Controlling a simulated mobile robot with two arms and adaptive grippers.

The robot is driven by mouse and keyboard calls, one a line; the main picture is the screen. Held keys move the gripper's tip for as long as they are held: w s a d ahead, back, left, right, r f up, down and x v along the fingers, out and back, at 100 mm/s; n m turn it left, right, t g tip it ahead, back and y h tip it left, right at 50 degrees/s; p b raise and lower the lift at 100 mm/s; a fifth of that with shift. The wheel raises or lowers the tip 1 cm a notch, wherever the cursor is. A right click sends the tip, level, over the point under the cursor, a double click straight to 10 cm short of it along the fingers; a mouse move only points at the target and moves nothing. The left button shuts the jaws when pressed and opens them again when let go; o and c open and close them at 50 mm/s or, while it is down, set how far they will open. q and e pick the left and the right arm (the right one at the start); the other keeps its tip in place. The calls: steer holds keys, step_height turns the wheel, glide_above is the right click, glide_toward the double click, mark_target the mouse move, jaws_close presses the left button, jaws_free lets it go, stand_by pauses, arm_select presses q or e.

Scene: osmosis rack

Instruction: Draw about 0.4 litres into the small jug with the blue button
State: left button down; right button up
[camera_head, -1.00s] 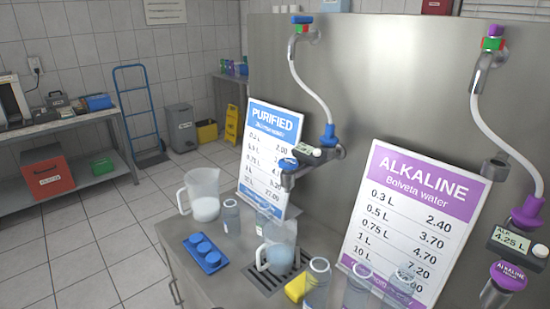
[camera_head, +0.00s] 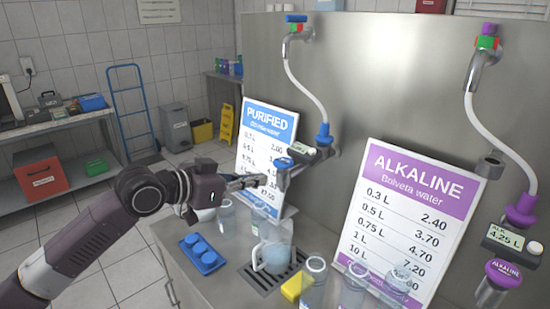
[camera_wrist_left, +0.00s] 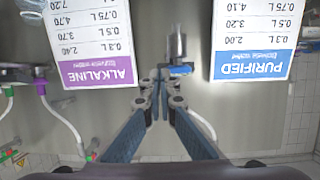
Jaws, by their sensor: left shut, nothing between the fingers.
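The small clear jug (camera_head: 277,248) stands upright on the drain grate, below the purified outlet. Its lower part looks pale blue; I cannot read a level. The blue button (camera_head: 284,163) is at the front of the purified dispenser, beside a small display (camera_head: 303,149). My left gripper (camera_head: 262,180) is shut and empty, its tips close to the button. In the left wrist view the shut tips (camera_wrist_left: 161,78) are just beside the blue button (camera_wrist_left: 181,70); I cannot tell whether they touch. My right gripper is not in view.
The purified sign (camera_head: 268,125) stands behind the gripper. A blue cap tray (camera_head: 202,253), a yellow sponge (camera_head: 291,288) and clear bottles (camera_head: 315,280) are around the jug. The alkaline dispenser (camera_head: 503,238) is at right.

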arm_select(q)
step_height(320, 180, up, 8)
steer(key=w+a+t, duration=0.1)
steer(key=w+a, duration=0.1)
steer(key=shift+a+f+h, duration=0.25)
steer(key=shift+a+h, duration=0.05)
steer(key=p, duration=0.4)
glide_above(283, 166)
steer(key=a, duration=0.2)
steer(key=f, duration=0.3)
steer(key=f+p, duration=0.1)
steer(key=f, duration=0.1)
steer(key=shift+w+d+p, duration=0.1)
steer(key=shift+w+p, duration=0.15)
steer(key=shift+p, duration=0.05)
steer(key=shift+f, duration=0.75)
steer(key=shift+f, duration=0.1)
